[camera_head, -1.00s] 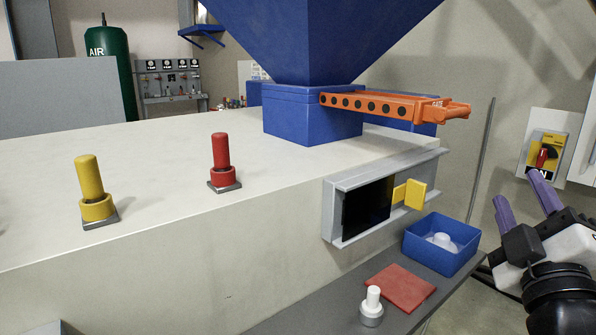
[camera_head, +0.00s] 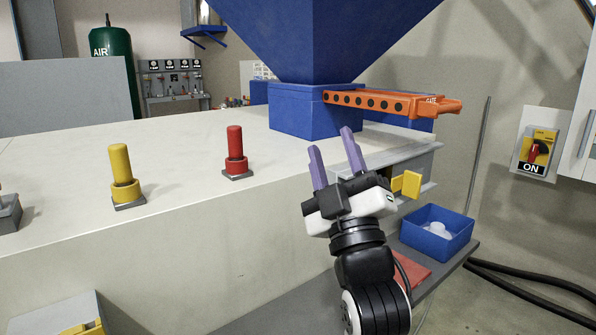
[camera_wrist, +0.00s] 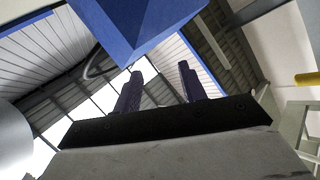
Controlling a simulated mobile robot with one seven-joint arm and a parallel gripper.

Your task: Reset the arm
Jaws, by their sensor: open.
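My gripper (camera_head: 332,158) stands in front of the machine's side in the head view, its two purple fingers pointing up. The fingers are apart and nothing is between them. In the wrist view my gripper (camera_wrist: 158,85) also shows empty, pointing up toward the blue hopper and the roof. My arm hides part of the grey sliding-window frame and of the shelf below.
The blue hopper (camera_head: 330,35) and orange perforated bar (camera_head: 390,103) are above and behind the gripper. Yellow (camera_head: 121,175) and red (camera_head: 236,150) knobs stand on the pale machine top (camera_head: 70,170). A blue bin (camera_head: 436,231) and red plate (camera_head: 412,270) are at right.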

